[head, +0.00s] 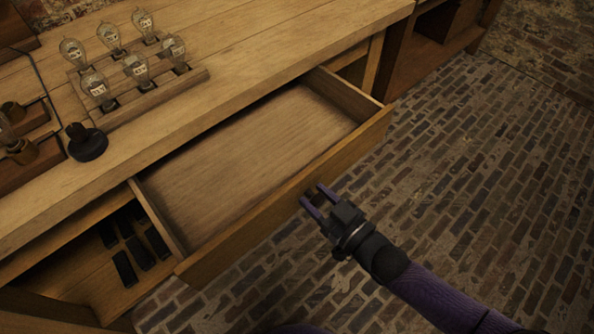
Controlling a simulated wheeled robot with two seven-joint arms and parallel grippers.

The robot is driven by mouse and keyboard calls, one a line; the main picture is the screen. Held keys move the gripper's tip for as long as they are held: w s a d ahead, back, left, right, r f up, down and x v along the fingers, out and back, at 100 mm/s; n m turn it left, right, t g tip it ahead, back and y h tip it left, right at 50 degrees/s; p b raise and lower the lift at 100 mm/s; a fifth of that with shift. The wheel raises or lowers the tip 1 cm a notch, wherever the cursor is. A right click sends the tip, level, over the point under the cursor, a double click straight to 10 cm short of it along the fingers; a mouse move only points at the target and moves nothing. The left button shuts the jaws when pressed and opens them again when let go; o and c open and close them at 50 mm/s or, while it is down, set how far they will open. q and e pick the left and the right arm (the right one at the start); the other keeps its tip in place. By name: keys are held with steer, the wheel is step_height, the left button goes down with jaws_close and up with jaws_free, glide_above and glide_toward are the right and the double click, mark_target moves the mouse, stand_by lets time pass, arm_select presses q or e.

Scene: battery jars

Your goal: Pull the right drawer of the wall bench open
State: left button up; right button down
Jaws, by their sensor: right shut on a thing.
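The right drawer (250,152) of the wall bench (200,100) stands well out from under the bench top. Its inside looks empty, with a bare wooden floor. My right gripper (316,200) is at the outer face of the drawer front (284,199), near its middle. Its two purple fingers are shut on the drawer's handle, which is mostly hidden between them. My left gripper is not in the picture.
Several glass bulbs (137,69) stand in a wooden rack on the bench top. A dark round-based object (86,142) sits near the bench edge. Left of the drawer, an open compartment (95,262) holds several dark blocks. The brick floor (470,160) at right is clear.

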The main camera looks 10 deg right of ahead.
steer(key=p+v, duration=0.1)
steer(key=v, duration=0.5)
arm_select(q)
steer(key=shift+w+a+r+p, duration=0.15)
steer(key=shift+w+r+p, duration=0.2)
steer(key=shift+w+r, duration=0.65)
arm_select(e)
steer(key=shift+s+d, duration=0.35)
steer(key=shift+s, duration=0.1)
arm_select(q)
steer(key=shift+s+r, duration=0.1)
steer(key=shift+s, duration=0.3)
arm_select(e)
steer(key=shift+c, duration=1.1)
jaws_free()
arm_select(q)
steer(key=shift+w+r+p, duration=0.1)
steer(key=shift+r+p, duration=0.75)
arm_select(e)
steer(key=v, duration=1)
